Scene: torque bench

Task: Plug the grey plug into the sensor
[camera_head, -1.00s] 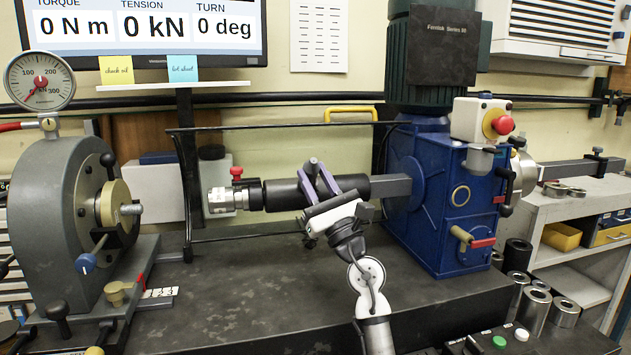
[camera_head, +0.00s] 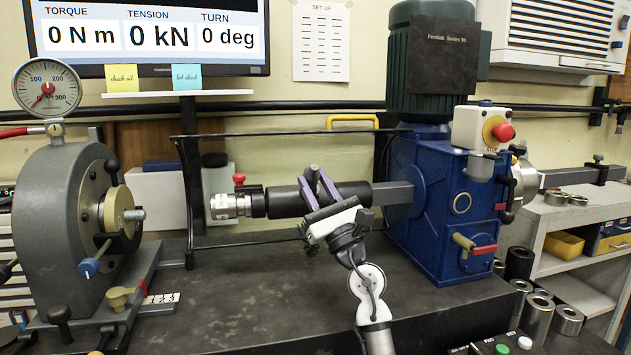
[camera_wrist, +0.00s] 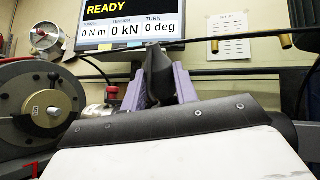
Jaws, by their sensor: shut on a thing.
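My gripper (camera_head: 321,183) is in front of a black horizontal cylinder (camera_head: 285,204), its two purple fingers pointing up and away. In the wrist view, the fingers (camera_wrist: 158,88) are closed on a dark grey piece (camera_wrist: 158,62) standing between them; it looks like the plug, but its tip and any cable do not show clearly. A silver round fitting (camera_head: 229,206) with a red knob is on the left end of the cylinder, and it also shows in the wrist view (camera_wrist: 97,111). I cannot tell which part is the sensor or where its socket is.
A grey chuck housing (camera_head: 62,215) with a round gauge (camera_head: 47,88) stands at left. A blue gearbox (camera_head: 430,215) stands at right, joined to the cylinder by a square bar (camera_head: 393,195).

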